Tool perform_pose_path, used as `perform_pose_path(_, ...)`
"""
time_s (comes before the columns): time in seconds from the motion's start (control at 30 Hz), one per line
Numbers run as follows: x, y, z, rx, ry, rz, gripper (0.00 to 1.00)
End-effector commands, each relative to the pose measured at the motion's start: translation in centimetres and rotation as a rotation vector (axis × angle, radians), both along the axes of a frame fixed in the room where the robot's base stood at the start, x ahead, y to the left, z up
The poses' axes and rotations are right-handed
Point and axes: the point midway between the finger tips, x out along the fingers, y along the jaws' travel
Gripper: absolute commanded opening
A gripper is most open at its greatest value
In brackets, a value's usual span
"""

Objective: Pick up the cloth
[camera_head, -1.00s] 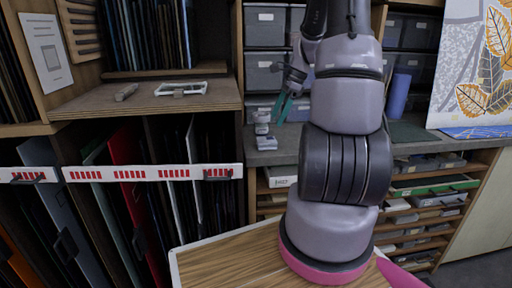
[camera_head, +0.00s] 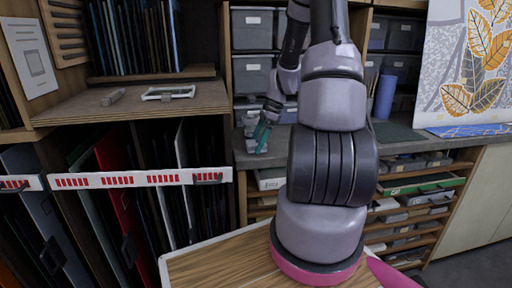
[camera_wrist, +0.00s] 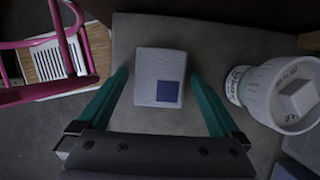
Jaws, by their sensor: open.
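A pale, folded, cloth-like square (camera_wrist: 150,62) with a dark blue patch lies flat on the grey counter in the wrist view. It looks like the cloth. My gripper (camera_wrist: 158,76) is open, with one teal finger to the left of the cloth and one to the right. Nothing is held between the fingers. In the head view my gripper (camera_head: 262,134) points down over the grey counter, left of my arm. The cloth is not clearly visible there, as the gripper covers that spot.
Grey storage boxes (camera_head: 252,75) fill the shelves behind. A wooden shelf (camera_head: 130,108) with a white frame (camera_head: 168,92) is on the left. A blue roll (camera_head: 385,97) stands further right.

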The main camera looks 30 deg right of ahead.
Motion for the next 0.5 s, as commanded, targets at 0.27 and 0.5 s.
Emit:
perform_pose_path(0.27, 0.01, -0.02, 0.04, 0.0, 0.0, 0.001, 0.2)
perform_pose_path(0.5, 0.04, -0.03, 0.41, -0.001, -0.001, 0.001, 0.19)
